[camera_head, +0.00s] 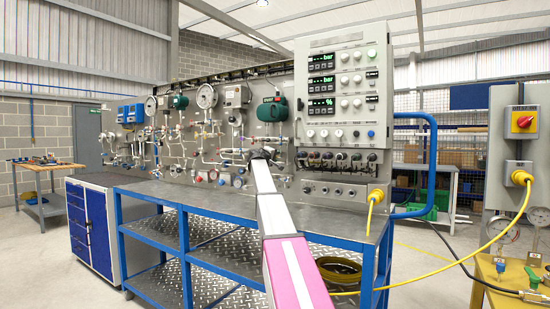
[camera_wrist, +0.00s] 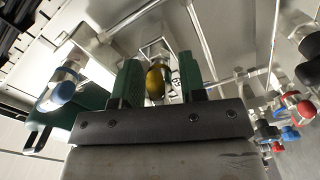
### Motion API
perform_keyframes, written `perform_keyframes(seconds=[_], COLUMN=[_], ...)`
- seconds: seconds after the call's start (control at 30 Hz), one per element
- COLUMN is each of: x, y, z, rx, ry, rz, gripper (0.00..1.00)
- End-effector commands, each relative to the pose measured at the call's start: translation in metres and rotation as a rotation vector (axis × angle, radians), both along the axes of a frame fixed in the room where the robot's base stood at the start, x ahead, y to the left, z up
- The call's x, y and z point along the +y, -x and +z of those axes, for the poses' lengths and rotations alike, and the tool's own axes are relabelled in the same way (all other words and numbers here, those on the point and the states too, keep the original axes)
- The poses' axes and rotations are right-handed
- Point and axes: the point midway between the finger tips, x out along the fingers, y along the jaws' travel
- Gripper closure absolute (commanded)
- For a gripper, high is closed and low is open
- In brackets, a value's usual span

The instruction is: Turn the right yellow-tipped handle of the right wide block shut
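In the wrist view, my gripper (camera_wrist: 160,62) has two green fingers standing apart. A yellow-tipped handle (camera_wrist: 158,84) shows in the gap between them, close to the left finger, with some space towards the right finger. Whether a finger touches it is not clear. A pale metal block (camera_wrist: 92,58) lies to the left behind the left finger; I cannot tell if it is the right wide block. In the head view, my gripper (camera_head: 262,153) is at the panel above the bench, small and partly hidden by my arm. The handle cannot be made out there.
The panel (camera_head: 190,135) carries many pipes, gauges and valves. In the wrist view, a blue-capped fitting (camera_wrist: 60,92) is at left and red (camera_wrist: 304,107) and blue knobs at right. The bench top (camera_head: 215,200) below is mostly clear. The control box (camera_head: 345,100) stands right of my arm.

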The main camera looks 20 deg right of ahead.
Motion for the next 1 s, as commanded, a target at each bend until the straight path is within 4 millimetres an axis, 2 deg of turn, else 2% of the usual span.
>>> perform_keyframes(seconds=[0.07,0.2,0.67,1.0], x=[0.0002,0.0003,0.0003,0.0004], y=[0.0003,0.0003,0.0003,0.0002], z=[0.0000,0.0000,-0.0001,-0.0003], rx=[0.000,0.000,-0.061,-0.273], ry=[0.000,0.000,-0.048,-0.214], rz=[0.000,0.000,0.000,0.000], gripper=[0.62,1.00,1.00,1.00])
